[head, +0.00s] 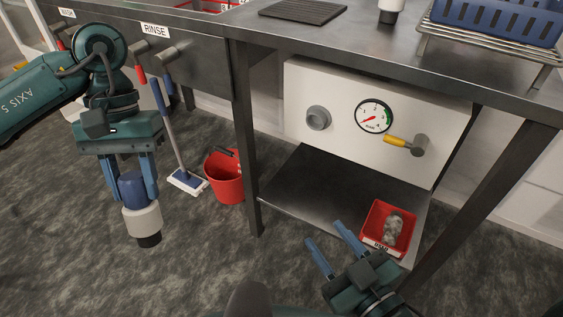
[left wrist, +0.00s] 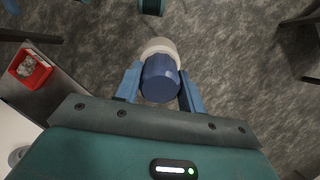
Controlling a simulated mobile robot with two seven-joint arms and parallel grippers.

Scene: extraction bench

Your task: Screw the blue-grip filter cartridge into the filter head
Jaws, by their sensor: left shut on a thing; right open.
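My left gripper (head: 131,185) is shut on the filter cartridge (head: 143,220), with its fingers on either side of the blue grip. The cartridge has a white body and a black lower end, which points down. In the left wrist view the blue grip (left wrist: 160,78) sits between the fingers. A grey round port (head: 318,117), apparently the filter head, is on the white panel under the bench, well to the right of the cartridge. My right gripper (head: 332,250) is open and empty, in front of the lower shelf.
The white panel also carries a gauge (head: 374,117) and a yellow-handled valve (head: 404,143). A red tray (head: 376,243) with a grey item stands on the lower shelf (head: 310,190). A red bucket (head: 225,180), a mop and a bench leg (head: 246,140) stand between the cartridge and the panel.

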